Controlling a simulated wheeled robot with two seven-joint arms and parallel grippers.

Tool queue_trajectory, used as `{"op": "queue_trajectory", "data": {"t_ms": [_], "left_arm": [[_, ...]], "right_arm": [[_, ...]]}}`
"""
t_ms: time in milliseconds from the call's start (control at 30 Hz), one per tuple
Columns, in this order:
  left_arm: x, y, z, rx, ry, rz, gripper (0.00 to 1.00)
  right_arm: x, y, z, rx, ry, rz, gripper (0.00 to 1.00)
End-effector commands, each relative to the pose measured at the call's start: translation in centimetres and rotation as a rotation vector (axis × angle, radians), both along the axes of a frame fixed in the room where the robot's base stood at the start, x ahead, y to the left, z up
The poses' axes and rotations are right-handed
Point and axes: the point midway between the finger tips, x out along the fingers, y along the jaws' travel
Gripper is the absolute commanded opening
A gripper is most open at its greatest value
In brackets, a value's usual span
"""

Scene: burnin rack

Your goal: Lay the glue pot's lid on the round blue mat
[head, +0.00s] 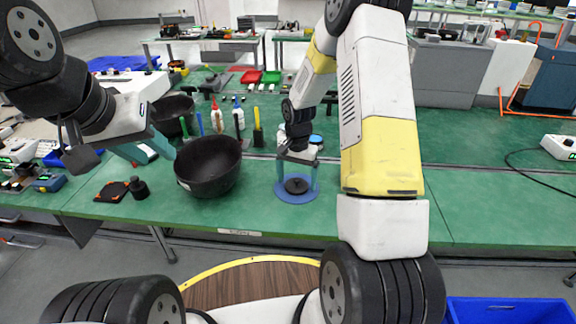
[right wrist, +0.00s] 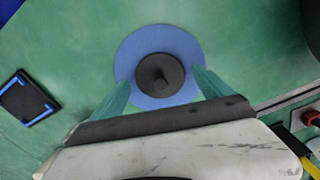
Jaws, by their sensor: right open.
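The dark round lid (head: 297,185) with a small knob lies flat on the round blue mat (head: 284,196), near the table's front edge. In the right wrist view the lid (right wrist: 160,77) sits roughly centred on the mat (right wrist: 134,55), with blue showing all around. My right gripper (head: 298,177) is over the mat, its teal fingers apart on either side of the lid; in the wrist view (right wrist: 160,92) they are clear of it. My left gripper (head: 158,157) is open beside the large black bowl. A small black pot (head: 138,188), perhaps the glue pot, stands at the left.
The large black bowl (head: 209,167) stands left of the mat, and another bowl (head: 172,113) is behind it. Bottles (head: 217,117) and tools stand further back. A dark square pad with blue corners (right wrist: 27,97) lies near the mat. The green table right of my arm is largely clear.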

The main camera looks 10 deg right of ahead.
Motion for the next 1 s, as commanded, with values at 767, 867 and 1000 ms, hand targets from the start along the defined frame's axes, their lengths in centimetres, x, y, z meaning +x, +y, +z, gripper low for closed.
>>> {"op": "queue_trajectory", "data": {"t_ms": [767, 867, 1000], "left_arm": [[0.0, 0.0, 0.0, 0.000, 0.000, 0.000, 0.36], [0.0, 0.0, 0.0, 0.000, 0.000, 0.000, 0.36], [0.0, 0.0, 0.0, 0.000, 0.000, 0.000, 0.36]], "right_arm": [[-0.4, 0.0, 13.0, 0.005, -0.019, 0.016, 0.90], [-1.8, 0.1, 15.9, 0.012, -0.063, 0.057, 0.90], [-5.5, 0.4, 21.5, 0.030, -0.160, 0.155, 0.90]]}}
